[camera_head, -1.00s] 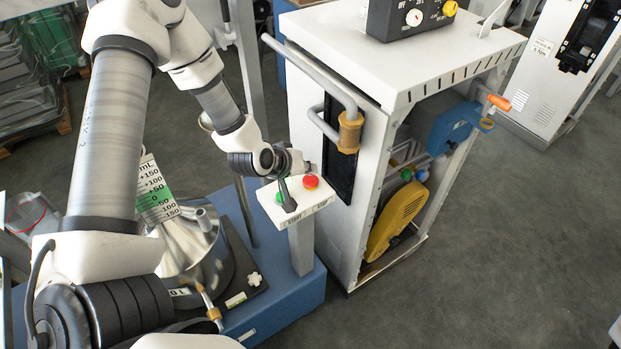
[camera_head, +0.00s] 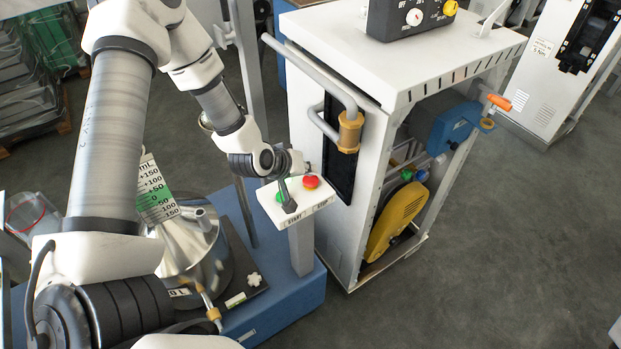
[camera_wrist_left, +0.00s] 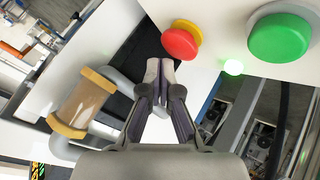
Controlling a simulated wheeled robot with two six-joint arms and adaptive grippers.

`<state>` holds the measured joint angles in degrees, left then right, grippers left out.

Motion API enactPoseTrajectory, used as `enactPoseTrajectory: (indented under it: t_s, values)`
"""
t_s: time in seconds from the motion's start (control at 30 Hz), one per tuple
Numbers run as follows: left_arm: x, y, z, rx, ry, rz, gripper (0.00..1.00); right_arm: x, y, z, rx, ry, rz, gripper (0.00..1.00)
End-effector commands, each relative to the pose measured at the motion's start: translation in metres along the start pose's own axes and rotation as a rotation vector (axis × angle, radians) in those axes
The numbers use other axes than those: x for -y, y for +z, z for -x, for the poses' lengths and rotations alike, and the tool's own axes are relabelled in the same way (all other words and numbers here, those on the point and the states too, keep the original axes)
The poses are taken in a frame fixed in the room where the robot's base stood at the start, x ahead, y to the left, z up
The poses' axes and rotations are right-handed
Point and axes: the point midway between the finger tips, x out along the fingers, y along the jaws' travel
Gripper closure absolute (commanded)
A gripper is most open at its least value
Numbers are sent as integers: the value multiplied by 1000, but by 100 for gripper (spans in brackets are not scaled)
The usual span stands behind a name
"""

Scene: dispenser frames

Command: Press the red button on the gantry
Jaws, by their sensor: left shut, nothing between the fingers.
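The red button (camera_head: 311,182) sits on a white box (camera_head: 321,199) on a grey post, beside a green button (camera_head: 281,196). The box front reads START and STOP. In the left wrist view the red button (camera_wrist_left: 182,39) is just above my fingertips, and the green button (camera_wrist_left: 279,37) is to the right. My left gripper (camera_head: 289,207) is shut and empty. My right gripper is out of view.
A white cabinet (camera_head: 430,62) with a grey handle and brass-coloured collar (camera_head: 349,132) stands right of the box. A steel vessel (camera_head: 190,247) stands on the blue base (camera_head: 290,300) at left. A small green light (camera_wrist_left: 233,67) glows by the green button.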

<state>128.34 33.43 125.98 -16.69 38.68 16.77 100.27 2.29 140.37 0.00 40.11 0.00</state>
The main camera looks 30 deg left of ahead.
Motion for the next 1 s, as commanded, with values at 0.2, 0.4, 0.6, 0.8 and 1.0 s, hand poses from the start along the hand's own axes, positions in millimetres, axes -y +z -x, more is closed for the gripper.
enactPoseTrajectory:
  t_s: [0.2,0.4,0.6,0.8,1.0]
  values:
    - [3,3,-4,0,0,0,100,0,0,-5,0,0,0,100]
    - [3,3,-4,0,0,0,100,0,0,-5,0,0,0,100]
    - [4,4,-5,0,0,0,100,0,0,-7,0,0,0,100]
    - [5,5,-7,0,0,0,100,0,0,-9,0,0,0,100]
    - [6,7,-9,0,0,0,100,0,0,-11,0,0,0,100]
